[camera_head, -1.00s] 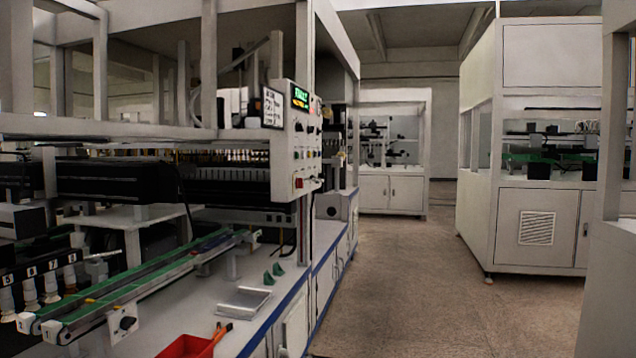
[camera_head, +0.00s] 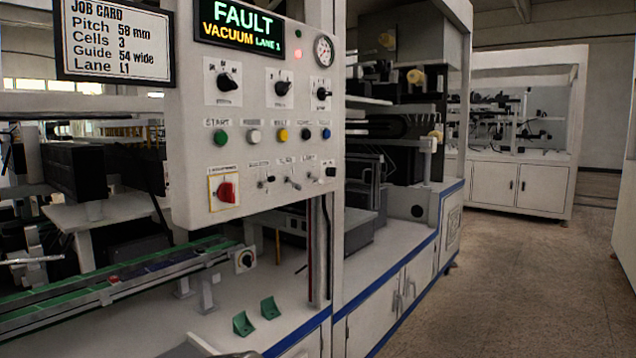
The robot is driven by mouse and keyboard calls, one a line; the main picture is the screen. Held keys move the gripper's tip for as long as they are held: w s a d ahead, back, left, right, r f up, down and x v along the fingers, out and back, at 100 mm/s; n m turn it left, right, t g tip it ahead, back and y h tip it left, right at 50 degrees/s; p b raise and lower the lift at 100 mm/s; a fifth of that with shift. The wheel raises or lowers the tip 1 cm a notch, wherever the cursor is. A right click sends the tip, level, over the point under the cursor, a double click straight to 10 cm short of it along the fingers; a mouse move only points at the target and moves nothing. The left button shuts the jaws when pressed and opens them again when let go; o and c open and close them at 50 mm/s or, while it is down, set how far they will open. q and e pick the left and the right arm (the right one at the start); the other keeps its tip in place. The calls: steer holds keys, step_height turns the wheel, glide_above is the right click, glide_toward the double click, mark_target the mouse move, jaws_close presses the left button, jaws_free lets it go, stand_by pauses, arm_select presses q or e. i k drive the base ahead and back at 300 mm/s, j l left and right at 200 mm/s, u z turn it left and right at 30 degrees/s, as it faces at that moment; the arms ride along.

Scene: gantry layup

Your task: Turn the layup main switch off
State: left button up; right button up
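A light grey control panel (camera_head: 262,185) hangs at the centre left of the head view. At its lower left is a red rotary switch (camera_head: 226,192) on a yellow-edged plate, which looks like the main switch; its label is too small to read surely. The display (camera_head: 240,26) at the top reads FAULT, VACUUM LANE 1. Three black knobs, a row of coloured push buttons (camera_head: 282,135) and small toggles also sit on the panel. Neither of my grippers is in view.
A job card (camera_head: 115,40) hangs left of the panel. Below are a green conveyor (camera_head: 130,285), two green brackets (camera_head: 243,323) and a worktop with a blue edge (camera_head: 395,262). A white cabinet machine (camera_head: 520,185) stands behind. The floor (camera_head: 500,270) to the right is clear.

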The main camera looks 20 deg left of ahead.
mark_target(225, 191)
steer(key=i+l+u, duration=0.15)
steer(key=u, duration=0.25)
steer(key=i+l+u, duration=0.2)
steer(key=u, duration=0.25)
steer(key=i+l+u, duration=0.1)
steer(key=l+u, duration=0.3)
steer(key=i+l+u, duration=0.1)
steer(key=u, duration=0.35)
steer(key=l, duration=0.1)
